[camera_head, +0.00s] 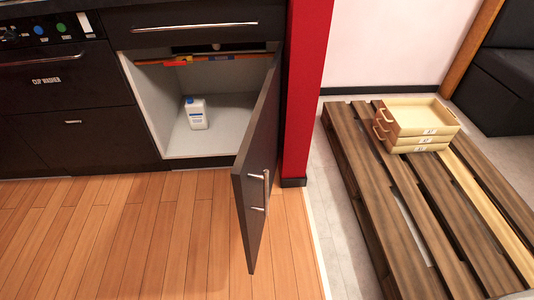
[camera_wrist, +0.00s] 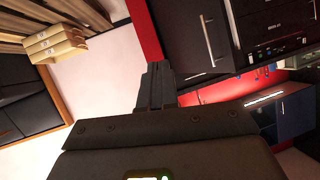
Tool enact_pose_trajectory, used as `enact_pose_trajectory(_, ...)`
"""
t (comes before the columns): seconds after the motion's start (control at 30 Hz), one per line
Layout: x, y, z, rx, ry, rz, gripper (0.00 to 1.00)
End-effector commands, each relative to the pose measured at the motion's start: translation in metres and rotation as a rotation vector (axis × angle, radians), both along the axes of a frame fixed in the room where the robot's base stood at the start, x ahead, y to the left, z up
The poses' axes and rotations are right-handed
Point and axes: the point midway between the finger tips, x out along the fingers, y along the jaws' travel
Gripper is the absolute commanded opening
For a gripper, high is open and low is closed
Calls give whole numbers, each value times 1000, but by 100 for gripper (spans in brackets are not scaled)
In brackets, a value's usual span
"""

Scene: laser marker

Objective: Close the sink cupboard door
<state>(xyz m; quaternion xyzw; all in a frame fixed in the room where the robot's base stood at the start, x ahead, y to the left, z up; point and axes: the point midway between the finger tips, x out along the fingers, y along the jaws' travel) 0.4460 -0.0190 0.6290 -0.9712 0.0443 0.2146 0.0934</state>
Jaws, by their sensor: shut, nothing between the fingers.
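The sink cupboard door (camera_head: 258,155) is a dark panel with a metal handle (camera_head: 257,190). In the head view it stands wide open, swung out toward me from the right side of the cupboard. The cupboard's pale interior (camera_head: 215,140) is exposed. My gripper (camera_wrist: 157,72) shows only in the wrist view, with its dark fingers together and empty. A dark panel with a long metal handle (camera_wrist: 208,40) lies up and right of the fingertips there; I cannot tell whether it is this door. No contact between gripper and door is visible.
A white bottle (camera_head: 196,113) stands inside the cupboard. A red post (camera_head: 306,90) rises right of the door. A slatted wooden platform (camera_head: 350,150) with stacked trays (camera_head: 417,117) stands further right. The wood floor (camera_head: 130,230) left of the door is clear.

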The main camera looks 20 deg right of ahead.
Motion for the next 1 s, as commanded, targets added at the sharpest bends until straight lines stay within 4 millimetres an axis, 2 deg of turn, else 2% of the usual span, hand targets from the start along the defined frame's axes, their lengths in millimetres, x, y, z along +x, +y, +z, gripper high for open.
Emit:
enact_pose_trajectory(0.1, 26, -8, -41, 139, 94, -60, 0)
enact_pose_trajectory(0.3, 72, -9, -95, 406, 237, -105, 0)
enact_pose_trajectory(0.4, 100, -6, -110, 550, 292, -100, 0)
enact_pose_trajectory(0.5, 131, -3, -114, 695, 335, -73, 0)
enact_pose_trajectory(0.67, 183, 2, -99, 923, 378, 17, 0)
enact_pose_trajectory(0.77, 216, 2, -77, 1058, 388, 106, 0)
enact_pose_trajectory(0.9, 257, -4, -30, 1220, 381, 268, 0)
enact_pose_trajectory(1.0, 277, -12, 5, 1303, 364, 390, 0)
